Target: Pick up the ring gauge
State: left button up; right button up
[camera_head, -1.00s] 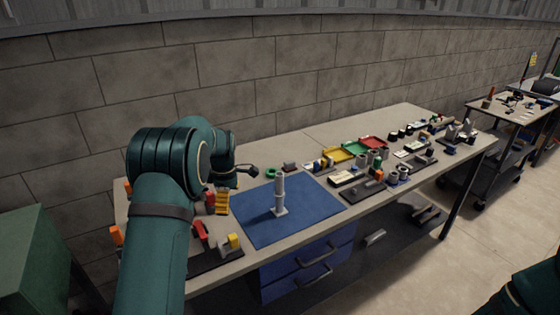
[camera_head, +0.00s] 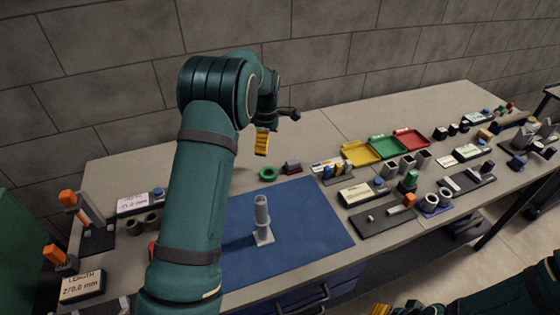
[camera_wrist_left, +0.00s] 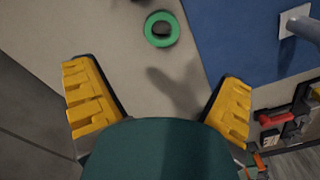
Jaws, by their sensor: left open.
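A green ring (camera_head: 268,174), which looks like the ring gauge, lies flat on the grey bench just behind the blue mat. In the left wrist view the green ring (camera_wrist_left: 161,29) lies beyond the fingertips, with a dark patch in its middle. My left gripper (camera_wrist_left: 160,72) is open and empty, its yellow fingers wide apart.
A grey stepped post (camera_head: 262,222) stands on the blue mat (camera_head: 312,228). A small dark block (camera_head: 292,168) sits right of the ring. Yellow, green (camera_head: 388,147) and red trays and several parts fill the bench's right side. A brick wall (camera_head: 330,50) rises behind.

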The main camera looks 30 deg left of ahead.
pick_arm(q)
send_over(270, 173)
jog(key=s, duration=0.1)
notch_tip(270, 173, down, 8)
jog(key=shift+s+d+r+b, duration=0.1)
jog(key=shift+d+r+b, duration=0.05)
jog(key=shift+r+b, duration=0.15)
jog(key=shift+s+d+f, duration=0.1)
jog(key=shift+d+f, duration=0.05)
jog(key=shift+f, duration=1.4)
jog(key=shift+s+d+f, duration=0.1)
jog(key=shift+d+f, duration=0.05)
jog(key=shift+f, duration=1.4)
jog(key=c, duration=1.3)
